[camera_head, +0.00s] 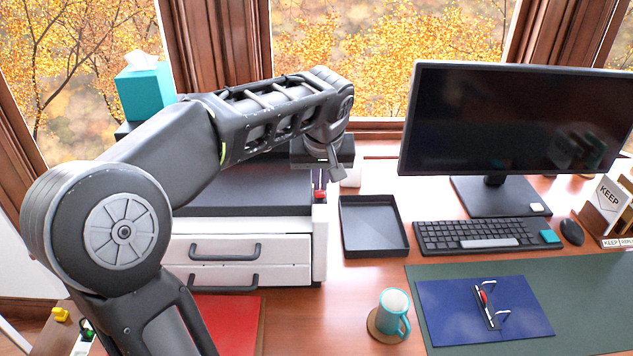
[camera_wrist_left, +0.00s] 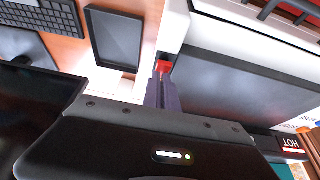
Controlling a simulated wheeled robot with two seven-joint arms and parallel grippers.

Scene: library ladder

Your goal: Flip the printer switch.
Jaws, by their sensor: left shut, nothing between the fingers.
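The printer (camera_head: 290,248) is a white box with a dark top and two drawer handles, left of centre in the head view. It also shows upside down in the wrist view (camera_wrist_left: 235,95). A small red switch (camera_wrist_left: 163,66) sits at the printer's side edge; in the head view a bit of red (camera_head: 320,193) shows there. My left gripper (camera_head: 322,178) is shut and empty, above the printer's right edge. In the wrist view its fingertips (camera_wrist_left: 162,82) reach up to just beside the switch. I cannot tell whether they touch. The switch's position is unclear. My right gripper is out of view.
A black tray (camera_head: 374,250) lies right of the printer. A monitor (camera_head: 515,130), keyboard (camera_head: 470,236), teal mug (camera_head: 393,305) and blue folder (camera_head: 450,318) stand farther right. My left arm hides part of the printer.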

